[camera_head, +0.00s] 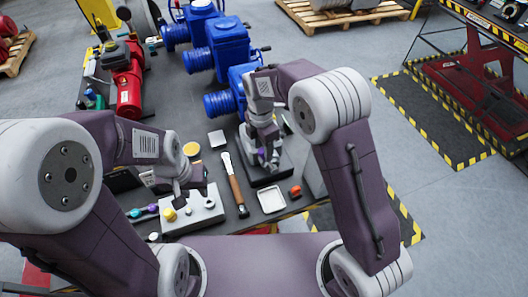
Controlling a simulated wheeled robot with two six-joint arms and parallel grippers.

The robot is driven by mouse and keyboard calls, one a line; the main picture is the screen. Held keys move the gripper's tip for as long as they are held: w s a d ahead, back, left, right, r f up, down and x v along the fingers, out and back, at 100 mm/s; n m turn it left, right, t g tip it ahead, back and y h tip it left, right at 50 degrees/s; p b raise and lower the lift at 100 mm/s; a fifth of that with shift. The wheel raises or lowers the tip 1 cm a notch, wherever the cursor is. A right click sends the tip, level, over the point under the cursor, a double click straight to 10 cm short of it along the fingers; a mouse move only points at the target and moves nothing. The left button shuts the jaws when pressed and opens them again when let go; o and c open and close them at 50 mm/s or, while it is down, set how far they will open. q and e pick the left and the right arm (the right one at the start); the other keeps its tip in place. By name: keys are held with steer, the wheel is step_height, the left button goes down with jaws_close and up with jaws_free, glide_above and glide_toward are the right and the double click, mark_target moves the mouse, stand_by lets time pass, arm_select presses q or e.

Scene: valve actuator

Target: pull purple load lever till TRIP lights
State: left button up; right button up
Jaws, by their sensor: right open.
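A small purple part (261,153), perhaps the end of the load lever, shows at my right gripper (266,160). The rest of it is hidden by the gripper. My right gripper is open and points down over a dark device (268,175) on the bench; whether it touches the purple part I cannot tell. A TRIP light cannot be made out. My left gripper (185,197) is low over a light grey box (195,215) with a yellow knob (169,215). Its fingers are too small and partly hidden to tell open from shut.
The dark bench (190,105) holds blue actuators (212,45) and a red actuator (127,85) at the back. A brown-handled tool (235,190), a white tray (271,199) and a red-orange piece (295,191) lie near the front edge.

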mark_target(263, 153)
steer(key=f, duration=0.1)
steer(key=w+f, duration=0.1)
steer(key=f, duration=0.1)
steer(key=w+f, duration=0.1)
steer(key=shift+w+d+f+p, duration=0.1)
steer(key=shift+d+f+p, duration=0.05)
steer(key=shift+f+p, duration=0.25)
steer(key=shift+f, duration=0.1)
steer(key=shift+s+d+r, duration=0.1)
steer(key=shift+s+r, duration=0.15)
steer(key=shift+s, duration=0.5)
steer(key=c, duration=0.9)
steer(key=shift+w+f, duration=0.1)
steer(key=shift+w, duration=0.2)
jaws_close()
arm_select(q)
steer(key=shift+w+r, duration=0.3)
steer(key=shift+w, duration=0.5)
steer(key=shift+a, duration=0.1)
